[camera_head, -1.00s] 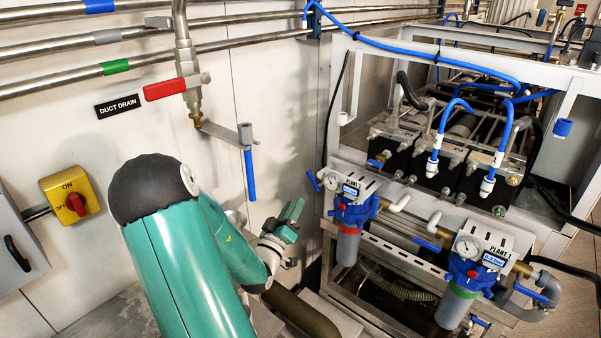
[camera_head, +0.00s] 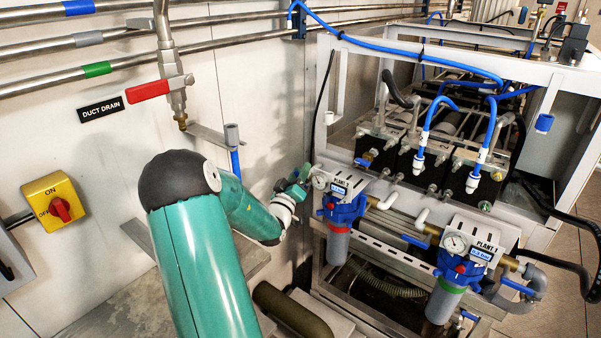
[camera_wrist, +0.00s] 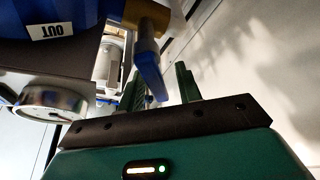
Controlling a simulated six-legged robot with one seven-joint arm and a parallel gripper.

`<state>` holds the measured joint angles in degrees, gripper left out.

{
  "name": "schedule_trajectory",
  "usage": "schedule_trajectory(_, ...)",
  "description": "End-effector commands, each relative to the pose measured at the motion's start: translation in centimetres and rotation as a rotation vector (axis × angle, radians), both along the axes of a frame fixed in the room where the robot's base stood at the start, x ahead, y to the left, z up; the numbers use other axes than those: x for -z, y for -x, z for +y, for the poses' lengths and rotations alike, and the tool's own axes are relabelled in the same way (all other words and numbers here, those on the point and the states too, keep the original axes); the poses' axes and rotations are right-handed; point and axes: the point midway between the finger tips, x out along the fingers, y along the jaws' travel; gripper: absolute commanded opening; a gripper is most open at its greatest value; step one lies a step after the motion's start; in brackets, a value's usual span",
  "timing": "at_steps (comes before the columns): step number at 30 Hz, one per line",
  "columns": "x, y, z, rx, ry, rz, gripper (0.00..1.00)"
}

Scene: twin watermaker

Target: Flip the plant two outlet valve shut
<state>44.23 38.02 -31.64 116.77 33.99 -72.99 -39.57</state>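The plant two unit (camera_head: 342,205) is the left filter, with a blue head, a gauge and a grey bowl with a red band. In the wrist view its blue head (camera_wrist: 75,52) carries an upside-down OUT label, and a brass fitting (camera_wrist: 148,14) bears a blue valve lever (camera_wrist: 149,72). My gripper (camera_head: 302,177) is at the unit's left side in the head view, where it hides the lever. In the wrist view my gripper (camera_wrist: 160,88) is open, its green fingers on either side of the lever. I cannot tell whether they touch it.
The PLANT 1 unit (camera_head: 468,255) stands to the right on the same metal frame. A red duct drain lever (camera_head: 147,91) and a yellow ON/OFF switch (camera_head: 54,199) are on the left wall. The unit's gauge (camera_wrist: 50,99) is close to the gripper's left.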

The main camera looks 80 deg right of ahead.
Motion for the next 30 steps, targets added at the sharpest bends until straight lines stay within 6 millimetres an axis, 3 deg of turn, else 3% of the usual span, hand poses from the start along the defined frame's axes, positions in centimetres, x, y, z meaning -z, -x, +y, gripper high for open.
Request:
schedule_trajectory(10,-0.17,0.09,-0.51,0.0,0.0,0.0,0.35)
schedule_trajectory(15,-0.17,0.09,-0.5,0.0,0.0,0.0,0.01)
schedule_trajectory(30,-0.38,0.35,-0.35,0.0,0.032,-0.075,0.0)
